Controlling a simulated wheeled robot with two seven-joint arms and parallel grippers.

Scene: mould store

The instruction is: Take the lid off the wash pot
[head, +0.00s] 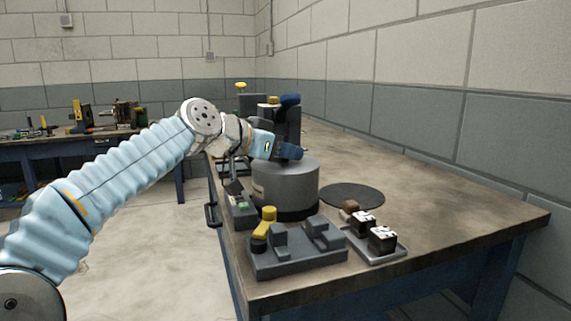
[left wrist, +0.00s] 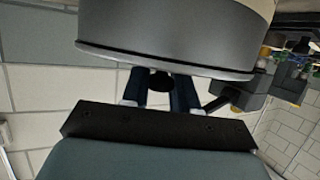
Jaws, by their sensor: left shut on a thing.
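The wash pot (head: 285,187) is a grey cylinder with a dark base near the left edge of the workbench. Its lid (head: 296,166) is a flat grey disc on top of the pot, with no clear gap between them. My left gripper (head: 288,152) comes in from the left just above the lid. In the left wrist view, the gripper (left wrist: 160,92) is shut on the lid's dark knob (left wrist: 160,80). The lid's rim (left wrist: 165,62) and the pot's side (left wrist: 170,30) fill the top of that view. My right gripper is not in view.
A dark round mat (head: 352,195) lies flat right of the pot. In front are a grey fixture block (head: 297,258) with a yellow-topped clamp (head: 267,215), and a tray (head: 388,254) with dark parts. A dark machine (head: 285,118) stands behind. The bench's right side is clear.

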